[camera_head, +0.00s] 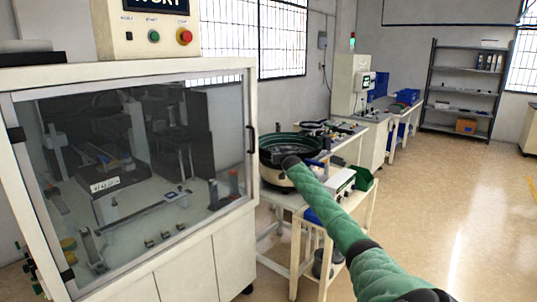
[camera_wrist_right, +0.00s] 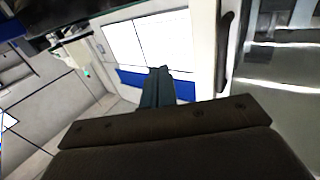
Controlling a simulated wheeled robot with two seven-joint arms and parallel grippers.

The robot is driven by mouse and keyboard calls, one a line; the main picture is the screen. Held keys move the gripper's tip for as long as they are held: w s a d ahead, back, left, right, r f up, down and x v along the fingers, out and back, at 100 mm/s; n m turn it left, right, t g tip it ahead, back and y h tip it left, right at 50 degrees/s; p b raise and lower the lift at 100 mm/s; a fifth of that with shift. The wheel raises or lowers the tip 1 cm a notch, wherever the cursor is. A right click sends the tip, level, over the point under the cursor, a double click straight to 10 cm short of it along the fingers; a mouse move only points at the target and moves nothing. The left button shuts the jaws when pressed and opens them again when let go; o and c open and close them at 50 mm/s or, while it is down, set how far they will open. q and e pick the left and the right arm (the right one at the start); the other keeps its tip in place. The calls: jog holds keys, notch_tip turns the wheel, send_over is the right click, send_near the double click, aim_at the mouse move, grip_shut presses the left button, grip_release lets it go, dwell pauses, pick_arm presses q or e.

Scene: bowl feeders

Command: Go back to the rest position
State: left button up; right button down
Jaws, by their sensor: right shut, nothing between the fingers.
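My right arm, in a green quilted sleeve, reaches in from the lower right of the head view. Its dark end with my right gripper (camera_head: 290,162) shows in front of the black bowl feeder (camera_head: 272,172), with no clear contact visible. In the right wrist view my right gripper (camera_wrist_right: 159,72) has its dark fingers together, with nothing between them. My left gripper and arm are not in view.
A glass-fronted machine cabinet (camera_head: 228,252) with a black door handle (camera_head: 250,139) stands at left. A white table (camera_head: 297,205) carries the bowl feeder and a green bin (camera_head: 363,179). Shelving (camera_head: 464,90) stands at the back. Open floor (camera_head: 470,215) lies at right.

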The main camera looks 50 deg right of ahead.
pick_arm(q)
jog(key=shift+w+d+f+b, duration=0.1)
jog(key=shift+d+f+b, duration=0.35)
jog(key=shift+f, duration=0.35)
pick_arm(e)
jog(key=s, duration=0.3)
jog(key=shift+d, duration=0.3)
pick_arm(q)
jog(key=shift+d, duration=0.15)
pick_arm(e)
jog(key=shift+f, duration=0.1)
